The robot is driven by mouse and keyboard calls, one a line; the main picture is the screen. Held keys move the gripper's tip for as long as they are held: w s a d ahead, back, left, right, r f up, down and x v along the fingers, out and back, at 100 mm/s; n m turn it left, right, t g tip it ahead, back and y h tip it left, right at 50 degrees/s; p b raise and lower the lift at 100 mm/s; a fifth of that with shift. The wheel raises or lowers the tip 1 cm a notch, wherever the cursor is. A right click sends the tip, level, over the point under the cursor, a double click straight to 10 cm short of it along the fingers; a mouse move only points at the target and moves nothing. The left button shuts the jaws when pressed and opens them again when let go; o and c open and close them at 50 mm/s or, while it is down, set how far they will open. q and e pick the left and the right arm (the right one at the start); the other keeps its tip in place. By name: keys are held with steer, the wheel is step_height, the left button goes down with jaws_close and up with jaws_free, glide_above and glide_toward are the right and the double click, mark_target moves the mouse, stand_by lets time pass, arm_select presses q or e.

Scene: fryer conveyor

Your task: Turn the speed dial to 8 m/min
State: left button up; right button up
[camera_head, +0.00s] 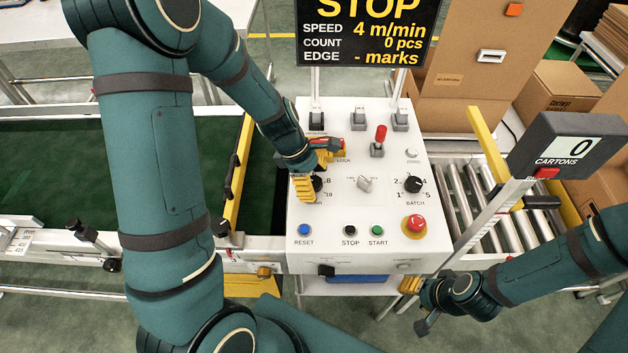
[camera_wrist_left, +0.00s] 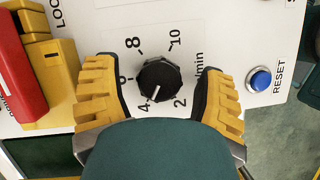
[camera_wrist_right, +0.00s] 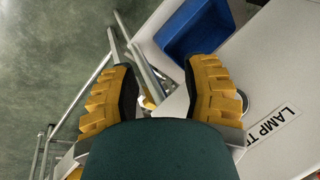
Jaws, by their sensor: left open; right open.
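The black speed dial (camera_wrist_left: 158,80) sits on the white control panel (camera_head: 340,215). Its white pointer line is toward the 4, with 2, 6, 8 and 10 printed around it. The display (camera_head: 368,30) reads SPEED 4 m/min. My left gripper (camera_wrist_left: 159,68) is open, with one yellow finger on each side of the dial and a visible gap to it. In the head view my left gripper (camera_head: 308,178) partly hides the dial (camera_head: 318,184). My right gripper (camera_head: 412,300) is open and empty below the panel's front right corner.
A red and yellow lock fitting (camera_wrist_left: 45,70) is close beside the left gripper. The blue RESET button (camera_head: 306,230), green START button (camera_head: 377,230), red emergency stop (camera_head: 415,224) and batch dial (camera_head: 413,184) share the panel. A blue bin (camera_wrist_right: 190,28) shows near the right gripper.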

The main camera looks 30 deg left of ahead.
arm_select(q)
steer(key=c, duration=1.2)
steer(key=m+g+p, duration=0.1)
steer(key=m+p, duration=0.2)
steer(key=m, duration=0.1)
steer(key=shift+r+m+g, duration=0.1)
steer(key=shift+m+g, duration=0.2)
steer(key=shift+g, duration=0.1)
steer(key=m+g+p, duration=0.1)
steer(key=m, duration=0.2)
steer(key=shift+m+y+p, duration=0.3)
steer(key=m+g+y+p, duration=0.1)
steer(key=m, duration=0.2)
steer(key=shift+s+m, duration=0.1)
steer(key=shift+m, duration=0.3)
steer(key=m+g+y+p, duration=0.1)
steer(key=m, duration=0.2)
steer(key=m+y, duration=0.1)
steer(key=m, duration=0.1)
steer(key=m+y, duration=0.1)
steer(key=m, duration=0.2)
steer(key=shift+g, duration=0.3)
steer(key=shift+m+y, duration=0.7)
steer(key=shift+m, duration=1.2)
